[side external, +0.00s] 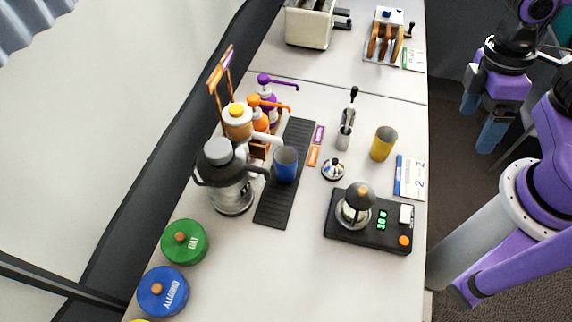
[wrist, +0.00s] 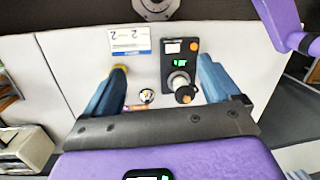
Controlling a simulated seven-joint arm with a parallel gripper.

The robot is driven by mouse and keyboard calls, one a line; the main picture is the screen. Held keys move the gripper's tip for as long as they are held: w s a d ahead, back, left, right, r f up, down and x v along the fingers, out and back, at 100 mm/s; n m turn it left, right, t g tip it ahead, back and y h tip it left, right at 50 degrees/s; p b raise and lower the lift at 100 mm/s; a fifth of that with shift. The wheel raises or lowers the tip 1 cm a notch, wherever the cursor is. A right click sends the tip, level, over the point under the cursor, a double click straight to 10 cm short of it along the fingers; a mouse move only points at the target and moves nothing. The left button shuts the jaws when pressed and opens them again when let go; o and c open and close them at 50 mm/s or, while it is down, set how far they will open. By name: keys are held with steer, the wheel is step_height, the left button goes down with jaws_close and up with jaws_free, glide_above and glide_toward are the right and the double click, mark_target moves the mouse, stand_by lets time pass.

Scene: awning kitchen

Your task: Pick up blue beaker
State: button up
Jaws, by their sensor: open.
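The blue beaker (side external: 286,165) stands upright on the black ribbed mat (side external: 272,210) in the side external view, close beside the grey-and-steel pot (side external: 229,190). I cannot make out the beaker in the wrist view. My gripper (side external: 479,128) is at the upper right of the side external view, beyond the counter's right edge and well apart from the beaker. Its two blue fingers are spread with nothing between them. In the wrist view my gripper (wrist: 162,64) faces the counter with its fingers wide apart.
A yellow cup (side external: 383,144), a small metal tamper (side external: 333,169) and a black scale (side external: 370,235) bearing a dark-topped vessel are right of the mat. Purple and orange pump bottles (side external: 259,125) stand behind the pot. Green and blue canisters (side external: 184,242) are front left.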

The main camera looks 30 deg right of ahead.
steer(key=w+a+f+m+g+y, duration=0.1)
steer(key=a+f+m+g+y, duration=0.1)
steer(key=a+f+m+g, duration=0.4)
steer(key=m+t+y, duration=1.1)
steer(key=m+t, duration=0.1)
steer(key=m, duration=1.5)
glide_above(287, 159)
steer(key=s+d, duration=0.5)
step_height(287, 159, down, 14)
steer(key=shift+w+x, duration=0.2)
steer(key=shift+x, duration=1.65)
steer(key=shift+w+x, duration=0.25)
steer(key=shift+x, duration=1.6)
steer(key=shift+d, duration=0.15)
steer(key=c, duration=1.1)
